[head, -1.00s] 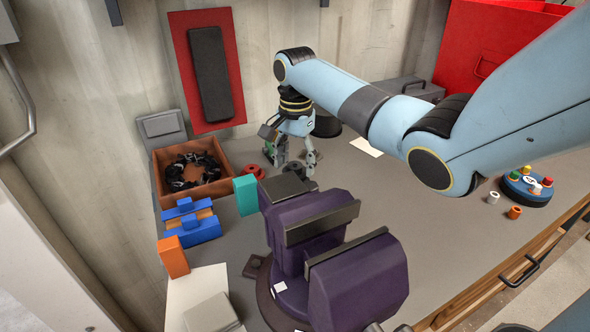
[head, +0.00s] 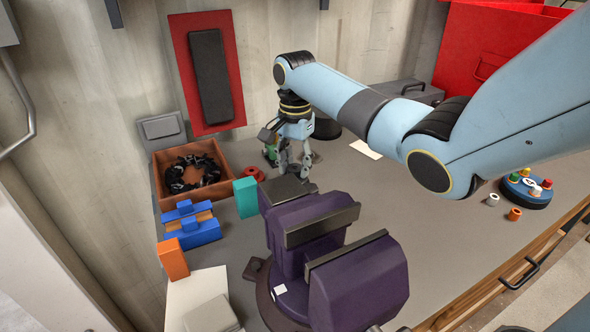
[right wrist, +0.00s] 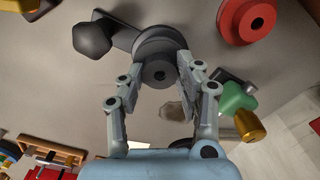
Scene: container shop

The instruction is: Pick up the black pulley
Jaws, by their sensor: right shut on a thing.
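The black pulley (right wrist: 160,42) is a dark, stepped round piece with a narrower hub and a centre hole, in the right wrist view. My right gripper (right wrist: 168,75) has its two fingers on either side of the hub, shut on it. In the head view my right gripper (head: 292,170) points down at the bench behind the purple vise. The pulley cannot be made out there. Whether it is clear of the bench, I cannot tell. My left gripper is not in view.
A red pulley (head: 254,173) lies left of the gripper, near a green-and-brass piece (right wrist: 238,105). The purple vise (head: 312,228) stands in front. A wooden bin (head: 157,171) of black parts and blue blocks (head: 201,234) are at left. The bench right of the vise is clear.

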